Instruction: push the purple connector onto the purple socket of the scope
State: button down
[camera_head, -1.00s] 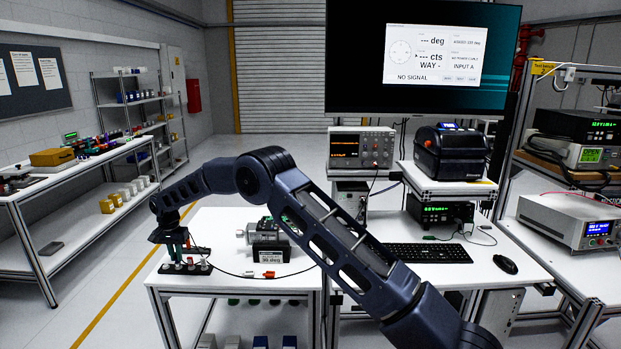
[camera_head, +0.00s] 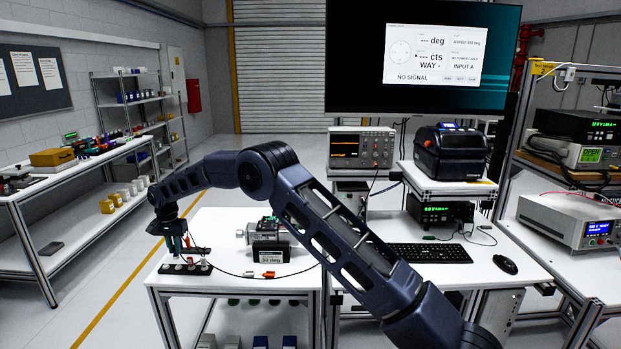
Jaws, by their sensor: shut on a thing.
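My gripper (camera_head: 179,250) points down at the left end of the white bench, over a dark stand (camera_head: 186,268) with several pale round bases. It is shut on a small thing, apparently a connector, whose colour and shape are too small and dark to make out. I cannot tell whether it is clear of the stand. The purple connector cannot be told apart at this size. The scope (camera_head: 361,148) stands at the back of the bench, below the big screen, with a lit orange display and knobs at its right. No purple socket can be made out on it.
A motor-like unit (camera_head: 266,240) sits right of the stand, with a cable (camera_head: 228,273) and small red pieces in front. A keyboard (camera_head: 428,253), mouse (camera_head: 504,264) and black printer (camera_head: 450,153) are to the right. My arm crosses in front of the bench.

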jog(key=shift+r, duration=1.15)
jog(key=w+d+t, duration=0.7)
jog(key=w+d, duration=1.4)
jog(key=d, duration=0.2)
jog(key=w+d+r+t, duration=0.2)
jog(key=d+r, duration=0.1)
jog(key=d, duration=0.7)
jog(key=w+d+r+n+t+y, duration=0.1)
jog(key=w+d+r+t, duration=0.2)
jog(key=d, duration=0.7)
jog(key=w+d+r+t, duration=0.15)
jog(key=d+r, duration=0.25)
jog(key=d, duration=0.6)
jog(key=s+d+r+m+t+h, duration=0.15)
jog(key=s+d+r, duration=0.25)
jog(key=d, duration=0.6)
jog(key=s+d+r+n+t+y, duration=0.1)
jog(key=s+d+r+t, duration=0.25)
jog(key=d, duration=0.65)
jog(key=w, duration=0.7)
jog(key=shift+w+a+r, duration=0.15)
jog(key=shift+a, duration=0.1)
jog(key=shift+w+m+g+h, duration=0.25)
jog(key=shift+w, duration=0.1)
